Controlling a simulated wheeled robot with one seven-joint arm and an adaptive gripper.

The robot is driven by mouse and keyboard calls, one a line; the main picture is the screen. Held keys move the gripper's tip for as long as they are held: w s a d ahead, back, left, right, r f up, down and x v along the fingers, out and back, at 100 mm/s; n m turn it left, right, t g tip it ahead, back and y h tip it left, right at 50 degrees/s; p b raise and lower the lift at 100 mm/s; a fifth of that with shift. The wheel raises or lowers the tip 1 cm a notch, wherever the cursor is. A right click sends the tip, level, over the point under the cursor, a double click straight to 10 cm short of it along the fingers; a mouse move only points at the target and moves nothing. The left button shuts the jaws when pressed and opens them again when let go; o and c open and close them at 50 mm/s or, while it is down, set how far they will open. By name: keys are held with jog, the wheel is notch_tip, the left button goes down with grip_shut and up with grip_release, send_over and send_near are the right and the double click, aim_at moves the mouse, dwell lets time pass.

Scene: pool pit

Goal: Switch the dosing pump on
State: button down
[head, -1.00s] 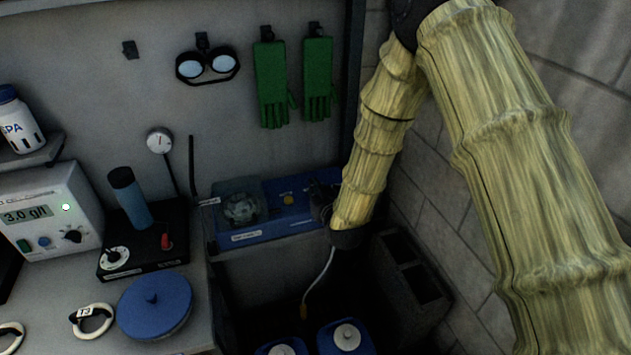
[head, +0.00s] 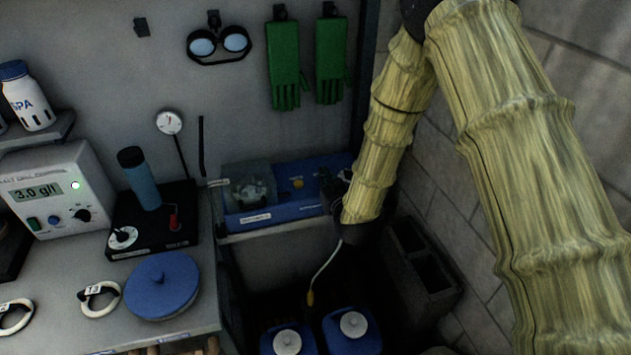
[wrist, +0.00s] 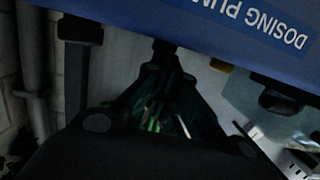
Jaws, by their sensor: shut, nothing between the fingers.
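The dosing pump is a blue box (head: 310,203) on a shelf against the back wall. It has a clear-covered round pump head (head: 250,190) at its left and a yellow round part (head: 298,183) on its top. In the wrist view its blue face (wrist: 215,22) fills the top edge, with an upside-down "DOSING PUMP" label (wrist: 245,20). My gripper (head: 329,186) is at the pump's right end, mostly hidden by my arm. In the wrist view my gripper (wrist: 162,50) is shut and empty, its tips close to the pump. I cannot tell whether they touch. The switch is not clearly visible.
Two blue containers with white caps (head: 353,324) stand below the pump. Hollow blocks (head: 425,270) and a block wall are close on the right. Green gloves (head: 288,62) and goggles (head: 219,43) hang above. A bench at left holds a meter (head: 60,190) and a blue lid (head: 160,285).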

jog(key=shift+d+r, duration=0.1)
jog(key=shift+r, duration=0.45)
jog(key=r+p, duration=0.2)
jog(key=r, duration=0.1)
jog(key=shift+s+r, duration=0.2)
jog(key=shift+s, duration=0.15)
jog(key=f+b+v, duration=0.1)
jog(key=b+v, duration=0.3)
jog(key=v, duration=0.6)
jog(key=shift+f, duration=0.25)
jog(key=shift+s, duration=0.1)
jog(key=shift+d+f, duration=0.1)
